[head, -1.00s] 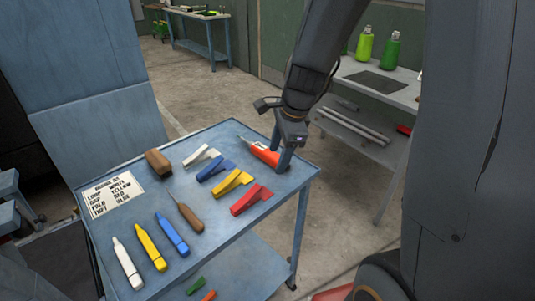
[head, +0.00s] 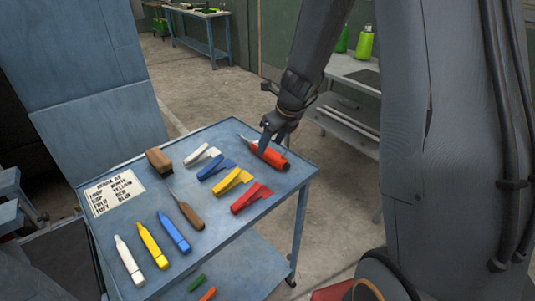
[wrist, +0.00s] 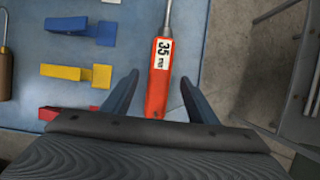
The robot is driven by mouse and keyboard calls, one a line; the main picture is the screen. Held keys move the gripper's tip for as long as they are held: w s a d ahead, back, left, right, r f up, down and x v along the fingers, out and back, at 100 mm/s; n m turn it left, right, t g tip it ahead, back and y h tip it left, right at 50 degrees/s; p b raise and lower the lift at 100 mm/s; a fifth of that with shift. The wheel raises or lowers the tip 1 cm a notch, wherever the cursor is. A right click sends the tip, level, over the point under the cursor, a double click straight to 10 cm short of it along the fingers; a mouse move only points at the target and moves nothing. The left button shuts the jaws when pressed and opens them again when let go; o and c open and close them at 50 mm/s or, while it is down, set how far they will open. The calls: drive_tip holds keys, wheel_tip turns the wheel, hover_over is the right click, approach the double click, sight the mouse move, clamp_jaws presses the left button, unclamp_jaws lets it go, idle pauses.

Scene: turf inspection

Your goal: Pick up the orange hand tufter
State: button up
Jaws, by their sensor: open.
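The orange hand tufter (head: 268,155) lies on the blue cart top near its far right corner, its thin metal tip pointing to the back left. In the wrist view the orange tufter (wrist: 158,82) carries a white label reading 35 and its metal shaft runs up out of the frame. My gripper (head: 267,145) is at the tufter in the head view. In the wrist view my gripper (wrist: 159,80) is open, with one finger on each side of the tufter's handle and gaps visible between.
White, blue and red clips (head: 251,198) and a yellow clip (wrist: 76,72) lie beside the tufter. A wooden-handled awl (head: 190,215), a brown block (head: 159,161), several markers (head: 152,246) and a printed card (head: 115,193) share the cart top (head: 225,240). A grey bench stands behind.

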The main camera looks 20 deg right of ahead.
sight(268, 150)
drive_tip(key=shift+x, duration=1.6)
drive_tip(key=c, duration=1.3)
drive_tip(key=shift+c, duration=0.2)
drive_tip(key=shift+r, duration=0.1)
